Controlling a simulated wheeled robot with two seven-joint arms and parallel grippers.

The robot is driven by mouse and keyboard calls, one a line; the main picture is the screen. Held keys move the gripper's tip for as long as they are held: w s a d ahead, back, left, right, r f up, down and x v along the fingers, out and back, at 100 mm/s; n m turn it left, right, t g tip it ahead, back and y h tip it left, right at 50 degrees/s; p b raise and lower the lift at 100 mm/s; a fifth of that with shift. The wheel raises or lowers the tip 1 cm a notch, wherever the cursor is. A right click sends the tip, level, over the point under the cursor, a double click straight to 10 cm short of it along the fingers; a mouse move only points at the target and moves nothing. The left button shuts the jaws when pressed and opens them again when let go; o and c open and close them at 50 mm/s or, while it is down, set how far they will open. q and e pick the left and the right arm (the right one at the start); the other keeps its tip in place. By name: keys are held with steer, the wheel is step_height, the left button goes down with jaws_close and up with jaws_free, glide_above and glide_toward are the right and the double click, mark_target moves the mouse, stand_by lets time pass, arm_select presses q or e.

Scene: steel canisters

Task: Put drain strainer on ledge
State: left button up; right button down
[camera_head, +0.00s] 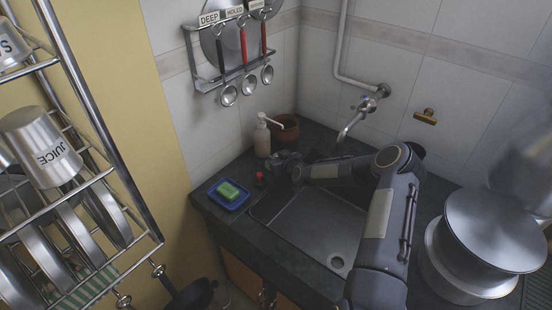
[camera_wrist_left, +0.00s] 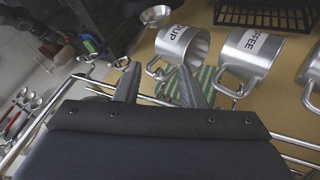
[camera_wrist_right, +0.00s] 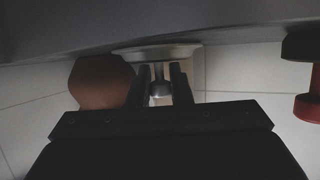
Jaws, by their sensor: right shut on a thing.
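My right gripper (camera_head: 284,162) is over the dark counter ledge (camera_head: 235,185) at the sink's far left corner, just right of the soap dispenser. In the right wrist view my right gripper (camera_wrist_right: 160,78) is shut on the knob of the drain strainer (camera_wrist_right: 158,53), a grey metal disc. The disc lies flat against or very close to the grey surface; I cannot tell if it touches. In the head view the strainer is mostly hidden by the gripper. My left gripper (camera_wrist_left: 158,78) is open and empty near the rack, seen only in its wrist view.
The steel sink (camera_head: 310,225) has its drain hole (camera_head: 337,262) at the front. Around the ledge stand a soap dispenser (camera_head: 262,137), a brown pot (camera_head: 288,128), a red-topped item (camera_head: 259,178) and a blue soap dish (camera_head: 222,200). Steel pots (camera_head: 492,228) stand at right.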

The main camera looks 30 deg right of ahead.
steer(key=shift+r, duration=0.1)
steer(key=shift+f+b, duration=0.25)
steer(key=shift+b, duration=0.1)
steer(key=c, duration=1.3)
jaws_free()
steer(key=shift+r, duration=0.1)
steer(key=shift+r, duration=0.1)
